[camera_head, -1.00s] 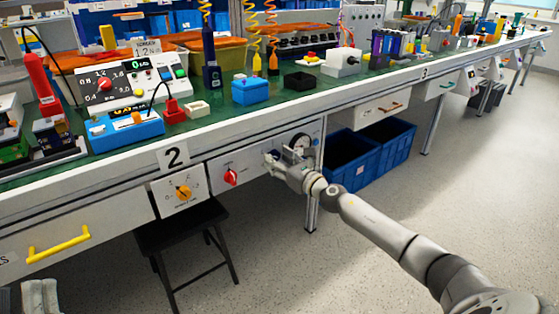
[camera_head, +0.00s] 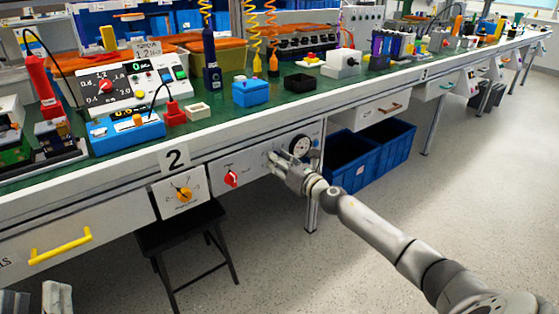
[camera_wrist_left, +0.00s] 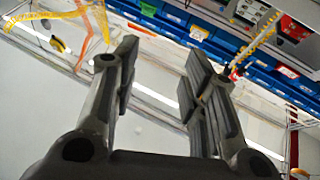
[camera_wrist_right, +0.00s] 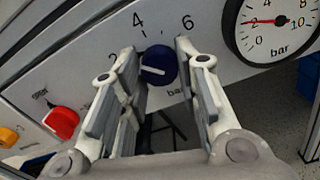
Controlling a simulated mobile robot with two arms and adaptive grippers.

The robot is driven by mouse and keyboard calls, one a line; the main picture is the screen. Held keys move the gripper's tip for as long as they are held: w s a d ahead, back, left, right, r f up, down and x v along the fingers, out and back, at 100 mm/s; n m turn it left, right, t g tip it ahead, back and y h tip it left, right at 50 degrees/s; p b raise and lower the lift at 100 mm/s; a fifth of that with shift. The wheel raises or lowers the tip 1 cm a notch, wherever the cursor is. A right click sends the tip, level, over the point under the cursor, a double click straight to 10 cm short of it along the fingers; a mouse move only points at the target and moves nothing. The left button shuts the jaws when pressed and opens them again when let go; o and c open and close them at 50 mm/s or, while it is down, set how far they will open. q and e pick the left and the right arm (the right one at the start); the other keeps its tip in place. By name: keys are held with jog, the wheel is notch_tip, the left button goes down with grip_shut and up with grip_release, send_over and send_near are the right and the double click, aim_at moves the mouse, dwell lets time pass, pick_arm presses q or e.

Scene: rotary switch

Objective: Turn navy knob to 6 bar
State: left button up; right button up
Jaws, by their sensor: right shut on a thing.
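The round navy knob (camera_wrist_right: 158,65) sits on a pale panel between labels 2, 4 and 6 in the right wrist view. My right gripper (camera_wrist_right: 160,68) has a finger on each side of the knob and is shut on it. In the head view my right gripper (camera_head: 277,160) is at the panel beside the gauge (camera_head: 300,146) and hides the knob. My left gripper (camera_wrist_left: 158,75) is open and empty.
A red knob (camera_head: 231,178) and an orange knob (camera_head: 184,194) are left of the navy knob. Blue bins (camera_head: 352,160) stand under the bench to the right. A black stool (camera_head: 180,235) stands in front.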

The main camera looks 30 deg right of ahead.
pick_arm(q)
notch_tip(320, 180, down, 16)
jog(key=s+a+g+y+p, duration=0.1)
jog(key=a+g+y+p, duration=0.25)
jog(key=g, duration=0.65)
jog(key=s+a+f+n+g+y+p, duration=0.1)
jog(key=s+a+f+g+p, duration=0.15)
jog(key=s+g, duration=0.35)
jog(key=s+a+f+g+y+p, duration=0.1)
jog(key=s+a+f+g+p, duration=0.2)
jog(key=s, duration=0.5)
jog(key=shift+w+d+f+p, duration=0.2)
jog(key=shift+d+f, duration=0.1)
jog(key=shift+f, duration=0.65)
jog(key=shift+w+d+f+p, duration=0.1)
jog(key=shift+d+f+p, duration=0.15)
jog(key=shift+f, duration=0.65)
jog(key=shift+w+d+f+p, duration=0.1)
jog(key=shift+d+f+p, duration=0.15)
jog(key=shift+f, duration=0.7)
pick_arm(e)
jog(key=shift+r+m, duration=0.1)
jog(key=shift+m, duration=10.5)
jog(key=o, duration=1)
